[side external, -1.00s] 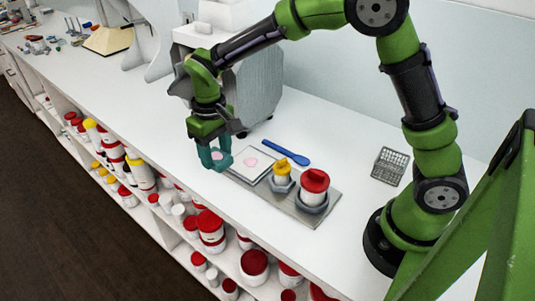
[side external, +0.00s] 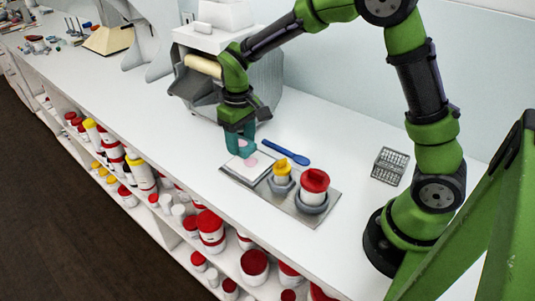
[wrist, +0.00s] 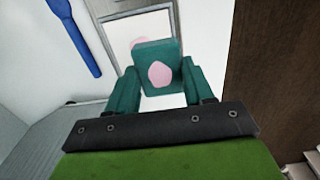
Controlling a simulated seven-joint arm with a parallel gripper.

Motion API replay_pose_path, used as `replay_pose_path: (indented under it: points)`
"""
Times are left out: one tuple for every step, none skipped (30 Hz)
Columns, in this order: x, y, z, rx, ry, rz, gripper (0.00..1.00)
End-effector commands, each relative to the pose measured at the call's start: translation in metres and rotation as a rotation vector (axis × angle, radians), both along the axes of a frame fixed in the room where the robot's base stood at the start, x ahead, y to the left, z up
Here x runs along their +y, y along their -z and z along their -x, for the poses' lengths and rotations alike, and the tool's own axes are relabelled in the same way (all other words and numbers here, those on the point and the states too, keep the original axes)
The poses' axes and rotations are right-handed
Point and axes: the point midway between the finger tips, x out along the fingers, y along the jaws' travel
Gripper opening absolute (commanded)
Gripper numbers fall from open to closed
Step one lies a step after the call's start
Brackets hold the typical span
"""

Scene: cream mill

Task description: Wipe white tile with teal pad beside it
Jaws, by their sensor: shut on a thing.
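My gripper (side external: 240,148) is shut on the teal pad (wrist: 171,55), which sits between its teal fingers in the wrist view. The pad has a pink patch on the face toward the wrist camera. The white tile (side external: 262,167) lies flat at the left end of the metal tray. It also shows in the wrist view (wrist: 158,24). A pink smear (side external: 251,162) is on the tile, partly hidden behind the pad in the wrist view (wrist: 139,43). My gripper and the pad are over the tile's back left part. I cannot tell whether the pad touches the tile.
On the metal tray (side external: 318,219) stand a yellow-topped jar (side external: 282,174) and a red-topped jar (side external: 314,184). A blue spoon (side external: 286,153) lies behind the tile. A wire basket (side external: 389,166) stands to the right. A grey machine (side external: 266,85) stands behind my gripper.

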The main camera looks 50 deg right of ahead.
Motion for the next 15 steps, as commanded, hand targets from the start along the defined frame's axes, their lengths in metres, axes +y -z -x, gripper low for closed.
replay_pose_path:
  points:
    - [0.000, 0.005, 0.001, 0.003, 0.000, 0.000, 0.28]
    - [0.000, 0.007, 0.000, 0.002, 0.000, 0.000, 0.28]
    - [0.000, 0.010, 0.001, 0.002, 0.000, -0.001, 0.28]
    - [0.000, 0.013, 0.000, 0.002, 0.000, -0.001, 0.28]
    - [0.000, 0.015, 0.000, 0.002, 0.000, -0.001, 0.28]
    - [0.000, 0.019, 0.000, 0.002, 0.000, 0.000, 0.28]
    - [0.000, 0.021, 0.001, 0.003, 0.000, 0.000, 0.28]
    - [0.000, 0.024, 0.001, 0.003, 0.000, 0.000, 0.28]
    - [0.000, 0.027, 0.000, 0.002, 0.000, 0.000, 0.28]
    - [0.000, 0.029, 0.001, 0.002, 0.001, 0.000, 0.28]
    - [0.000, 0.031, 0.001, 0.002, 0.001, 0.000, 0.28]
    - [0.000, 0.035, 0.001, 0.002, 0.001, 0.000, 0.28]
    - [0.000, 0.037, 0.000, 0.002, 0.001, 0.000, 0.28]
    - [0.000, 0.039, 0.000, 0.002, 0.001, -0.001, 0.28]
    - [0.000, 0.043, 0.000, 0.002, 0.001, -0.001, 0.28]
